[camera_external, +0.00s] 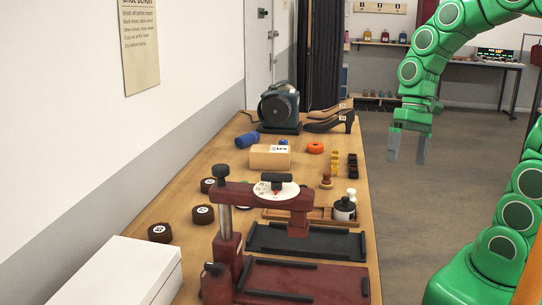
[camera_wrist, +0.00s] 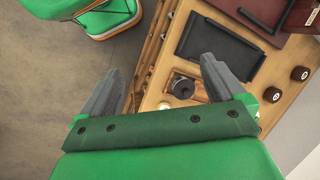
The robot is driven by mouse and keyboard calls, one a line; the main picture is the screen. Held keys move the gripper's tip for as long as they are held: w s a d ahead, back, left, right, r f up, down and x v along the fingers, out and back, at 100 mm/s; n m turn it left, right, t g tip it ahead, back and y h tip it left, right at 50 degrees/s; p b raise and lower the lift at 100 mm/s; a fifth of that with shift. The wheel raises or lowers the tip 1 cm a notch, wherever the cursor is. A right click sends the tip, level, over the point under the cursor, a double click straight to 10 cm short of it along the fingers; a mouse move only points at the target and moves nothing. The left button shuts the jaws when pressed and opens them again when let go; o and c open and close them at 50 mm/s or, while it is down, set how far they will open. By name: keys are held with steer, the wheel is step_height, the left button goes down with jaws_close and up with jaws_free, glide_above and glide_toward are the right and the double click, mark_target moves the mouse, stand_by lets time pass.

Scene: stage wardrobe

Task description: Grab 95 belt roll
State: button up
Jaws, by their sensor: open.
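Several dark brown belt rolls with white number labels lie along the left edge of the workbench: a front roll (camera_external: 160,233), a middle roll (camera_external: 203,215) and a back roll (camera_external: 208,186), partly behind a press post. The labels are too small to tell which is 95. Two rolls show at the right of the wrist view, an upper one (camera_wrist: 299,74) and a lower one (camera_wrist: 272,95). My gripper (camera_external: 408,150) is open and empty, fingers down, in the air right of the bench and well away from the rolls. Its fingers (camera_wrist: 160,75) also show in the wrist view.
The workbench (camera_external: 187,160) carries a dark red press (camera_external: 236,196) with a dial, between my gripper and the rolls. A black tray (camera_external: 305,242), a black-capped jar (camera_external: 344,209), a wooden block (camera_external: 270,157) and a white box (camera_external: 125,272) are also there. Floor between bench and arm is clear.

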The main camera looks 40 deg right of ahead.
mark_target(210, 181)
steer(key=w+a+f+m+y, duration=0.1)
steer(key=w+a+m+y, duration=0.15)
steer(key=w+a, duration=0.5)
steer(key=w+a+f+m+t+y, duration=0.1)
steer(key=w+a+m+y, duration=0.2)
steer(key=w, duration=0.7)
steer(key=w+a+f+m+y, duration=0.1)
steer(key=w+a+m, duration=0.2)
steer(key=w+a, duration=0.5)
steer(key=w+a+f+m+t+y, duration=0.1)
steer(key=w+f+m, duration=0.2)
steer(key=w+f, duration=0.2)
steer(key=w+a+f+m+t+y, duration=0.1)
steer(key=w+f+m, duration=0.3)
steer(key=w, duration=0.8)
steer(key=w+a+f+m+t+y, duration=0.1)
steer(key=w+a+f+m+t, duration=0.1)
steer(key=w+f, duration=0.4)
steer(key=shift+w+a+f+m+t, duration=0.1)
steer(key=shift+w+f+m+t, duration=0.1)
steer(key=shift+w+m, duration=0.3)
steer(key=shift+w+f+m+t, duration=0.15)
steer(key=shift+w+m+t, duration=0.1)
steer(key=shift+w, duration=0.4)
steer(key=shift+x, duration=3.9)
steer(key=shift+s+a+r, duration=0.1)
steer(key=shift+s, duration=0.05)
steer(key=shift+c, duration=0.2)
